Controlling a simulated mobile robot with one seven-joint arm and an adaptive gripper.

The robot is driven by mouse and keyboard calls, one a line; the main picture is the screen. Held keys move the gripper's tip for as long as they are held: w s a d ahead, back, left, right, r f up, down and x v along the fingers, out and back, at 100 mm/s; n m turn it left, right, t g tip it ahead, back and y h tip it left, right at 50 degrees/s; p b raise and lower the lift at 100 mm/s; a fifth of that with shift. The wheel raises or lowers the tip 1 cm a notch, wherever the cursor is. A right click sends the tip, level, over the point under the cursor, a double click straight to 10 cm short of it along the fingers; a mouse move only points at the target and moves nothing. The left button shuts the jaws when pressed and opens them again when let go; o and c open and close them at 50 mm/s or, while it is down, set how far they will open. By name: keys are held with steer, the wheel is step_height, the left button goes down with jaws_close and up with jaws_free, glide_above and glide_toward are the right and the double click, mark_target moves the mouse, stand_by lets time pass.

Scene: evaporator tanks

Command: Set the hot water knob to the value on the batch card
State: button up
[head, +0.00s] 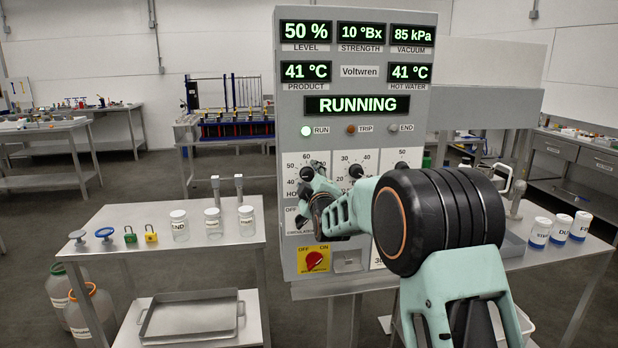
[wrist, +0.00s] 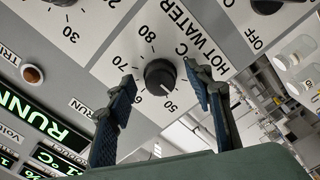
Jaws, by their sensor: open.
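The hot water knob (wrist: 160,76) is a black round knob on the panel, under the HOT WATER °C label in the wrist view. My gripper (wrist: 160,80) is open in the wrist view, with one finger on each side of the knob; I cannot tell whether either touches. The hot water display (head: 409,72) reads 41 °C. I see no readable batch card.
Another black knob (head: 356,171) sits just right of my gripper. Below is a red switch on a yellow plate (head: 314,261). A side table (head: 165,250) holds jars and padlocks at left. Labelled white containers (head: 560,229) stand at right.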

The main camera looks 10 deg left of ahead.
steer(key=c, duration=1.2)
steer(key=shift+o, duration=0.2)
